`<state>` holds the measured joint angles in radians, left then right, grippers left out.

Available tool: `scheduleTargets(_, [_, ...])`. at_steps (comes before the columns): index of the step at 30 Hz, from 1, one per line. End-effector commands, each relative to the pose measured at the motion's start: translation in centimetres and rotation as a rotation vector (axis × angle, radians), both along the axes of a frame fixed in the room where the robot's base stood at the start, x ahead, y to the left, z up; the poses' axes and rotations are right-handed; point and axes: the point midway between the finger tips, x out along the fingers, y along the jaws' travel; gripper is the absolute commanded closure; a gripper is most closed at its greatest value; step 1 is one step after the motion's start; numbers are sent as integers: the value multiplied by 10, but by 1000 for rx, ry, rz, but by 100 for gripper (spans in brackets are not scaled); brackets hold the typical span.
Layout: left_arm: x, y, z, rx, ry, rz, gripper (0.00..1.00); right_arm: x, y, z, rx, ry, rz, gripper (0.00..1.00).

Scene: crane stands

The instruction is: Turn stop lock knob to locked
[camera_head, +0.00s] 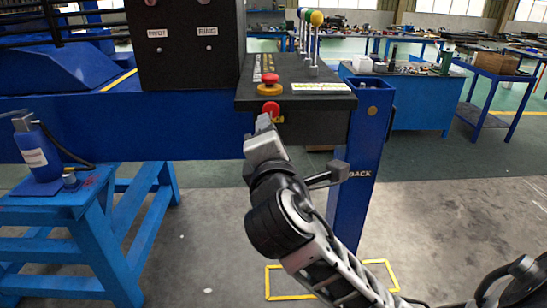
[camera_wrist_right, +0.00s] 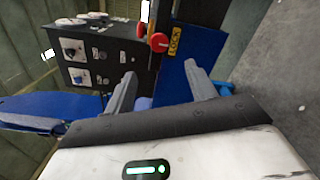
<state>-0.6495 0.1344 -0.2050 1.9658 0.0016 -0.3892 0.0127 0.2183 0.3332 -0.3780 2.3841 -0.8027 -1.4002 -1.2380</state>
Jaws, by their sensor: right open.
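The stop lock knob (camera_head: 271,110) is a red round knob on the front face of the black control box. A yellow label sits beside it. In the right wrist view the knob (camera_wrist_right: 159,42) shows near the top middle, next to a yellow LOCK label (camera_wrist_right: 175,41). My right gripper (camera_head: 264,124) is just in front of and below the knob in the head view. In the wrist view its two fingers (camera_wrist_right: 160,70) are apart with nothing between them, and the knob lies beyond their tips.
A red mushroom button (camera_head: 269,80) stands on top of the control box (camera_head: 310,106), with several ball-topped levers (camera_head: 314,45) behind. A blue post (camera_head: 358,170) is right of my gripper. A blue bottle (camera_head: 39,150) stands on a blue stand at left.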

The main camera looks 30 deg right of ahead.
Motion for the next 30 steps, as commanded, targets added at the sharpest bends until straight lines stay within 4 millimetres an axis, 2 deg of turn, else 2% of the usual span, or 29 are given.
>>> scheduleTargets(3, [1, -1, 1, -3, -9, -3, 100, -19, 12, -1, 5, 0, 2, 44])
scheduleTargets(10, [0, -1, -1, -2, -4, -4, 100, -37, 23, -1, 1, 1, 1, 44])
scheduleTargets(27, [0, 0, -1, 0, -1, -3, 100, -38, 24, -1, 2, 2, 1, 44])
scheduleTargets(30, [-1, 0, -2, 0, -1, -3, 100, -33, 28, -14, 33, 15, 29, 44])
